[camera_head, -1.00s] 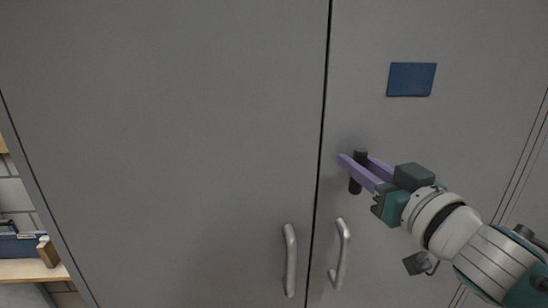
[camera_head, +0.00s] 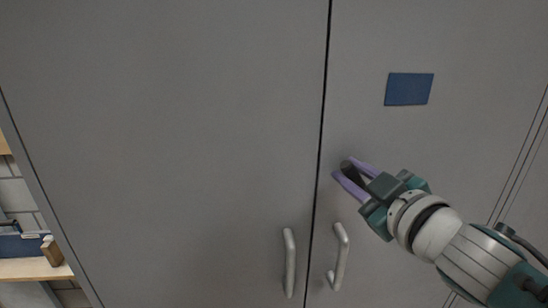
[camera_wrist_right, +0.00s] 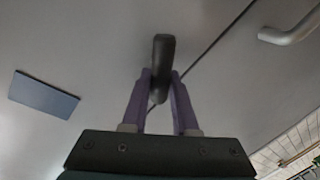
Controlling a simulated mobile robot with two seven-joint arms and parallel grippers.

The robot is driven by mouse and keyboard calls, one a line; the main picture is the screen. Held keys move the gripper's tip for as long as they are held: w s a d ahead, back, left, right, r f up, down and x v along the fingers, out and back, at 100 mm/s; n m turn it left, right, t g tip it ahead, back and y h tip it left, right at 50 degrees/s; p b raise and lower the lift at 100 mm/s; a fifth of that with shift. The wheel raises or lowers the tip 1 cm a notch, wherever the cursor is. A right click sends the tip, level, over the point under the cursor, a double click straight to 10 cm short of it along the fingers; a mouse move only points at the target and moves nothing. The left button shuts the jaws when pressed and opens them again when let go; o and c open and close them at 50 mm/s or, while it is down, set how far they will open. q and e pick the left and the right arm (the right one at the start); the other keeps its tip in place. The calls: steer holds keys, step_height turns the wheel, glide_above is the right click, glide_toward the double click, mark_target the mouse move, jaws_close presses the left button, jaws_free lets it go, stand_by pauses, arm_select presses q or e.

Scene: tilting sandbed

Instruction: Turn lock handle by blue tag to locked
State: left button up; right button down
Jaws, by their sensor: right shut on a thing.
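The lock handle (camera_head: 349,170) is a short dark bar on the right cabinet door, below and left of the blue tag (camera_head: 409,89). In the head view it slants, its upper end to the left, partly hidden by my gripper. My right gripper (camera_head: 345,167) has its purple fingers shut on the handle, one on each side. In the right wrist view the handle (camera_wrist_right: 163,62) stands between the fingertips (camera_wrist_right: 161,74), and the blue tag (camera_wrist_right: 44,94) is at the left. My left gripper is not in view.
Two metal pull handles, left (camera_head: 290,262) and right (camera_head: 340,256), flank the dark door seam below the lock. The left door (camera_head: 160,130) is flat and bare.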

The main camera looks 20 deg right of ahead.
steer(key=shift+a+n, duration=0.2)
steer(key=shift+n, duration=1)
steer(key=shift+a+f+n+g+h, duration=0.15)
steer(key=shift+n+g+h, duration=0.1)
steer(key=shift+n, duration=0.35)
steer(key=shift+d+f+n+g+h, duration=0.15)
steer(key=shift+n+h, duration=0.1)
steer(key=shift+n, duration=0.35)
steer(key=n, duration=0.1)
steer(key=n+h, duration=0.1)
steer(key=n, duration=0.2)
steer(key=shift+a+f, duration=0.15)
steer(key=shift+f, duration=0.1)
steer(key=shift+h+b, duration=0.3)
steer(key=c, duration=0.7)
jaws_free()
